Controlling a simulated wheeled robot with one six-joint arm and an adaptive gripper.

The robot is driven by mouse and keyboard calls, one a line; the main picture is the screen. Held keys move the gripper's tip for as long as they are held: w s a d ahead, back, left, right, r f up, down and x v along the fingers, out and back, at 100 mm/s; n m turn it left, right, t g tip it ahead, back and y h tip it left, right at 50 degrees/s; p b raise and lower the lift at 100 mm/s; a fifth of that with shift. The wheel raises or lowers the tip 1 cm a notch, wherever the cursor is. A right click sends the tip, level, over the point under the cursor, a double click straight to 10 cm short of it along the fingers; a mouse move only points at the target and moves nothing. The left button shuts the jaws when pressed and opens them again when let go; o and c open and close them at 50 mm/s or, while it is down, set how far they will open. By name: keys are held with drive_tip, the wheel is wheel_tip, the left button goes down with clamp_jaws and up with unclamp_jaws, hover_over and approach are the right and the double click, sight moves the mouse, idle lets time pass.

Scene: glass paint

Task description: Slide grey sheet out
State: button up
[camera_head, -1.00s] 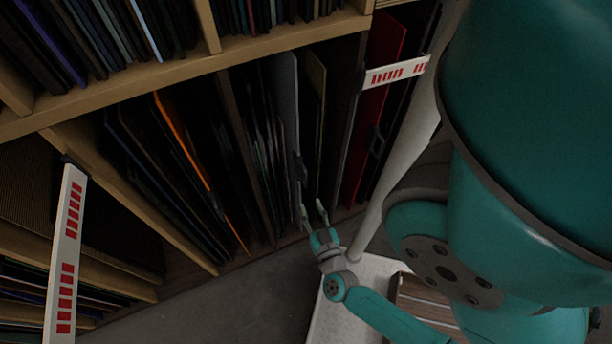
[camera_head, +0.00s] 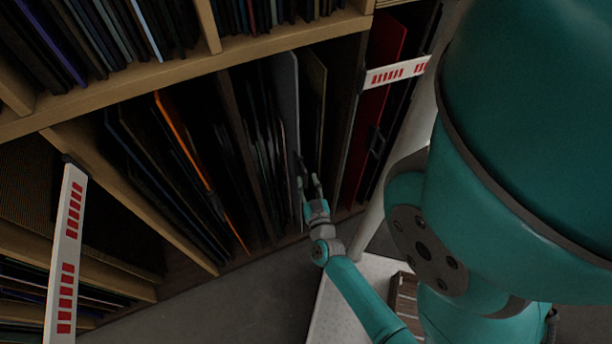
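The grey sheet (camera_head: 287,100) stands on edge, leaning slightly, in the middle lower bay of the wooden rack. A small dark handle sits low on its front edge, partly hidden by my gripper. My gripper (camera_head: 310,184) is at the lower front edge of the sheet, by the handle. Its two fingers are apart and it looks open. I cannot tell whether a finger touches the sheet or handle.
An olive-brown sheet (camera_head: 316,95) stands just right of the grey one. Dark sheets and one with an orange edge (camera_head: 182,145) are to the left. A red sheet (camera_head: 382,70) stands right, behind a white-and-red label strip (camera_head: 397,72). Grey floor (camera_head: 250,300) lies open in front.

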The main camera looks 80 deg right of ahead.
drive_tip(key=shift+x, duration=1.3)
drive_tip(key=shift+c, duration=0.3)
clamp_jaws()
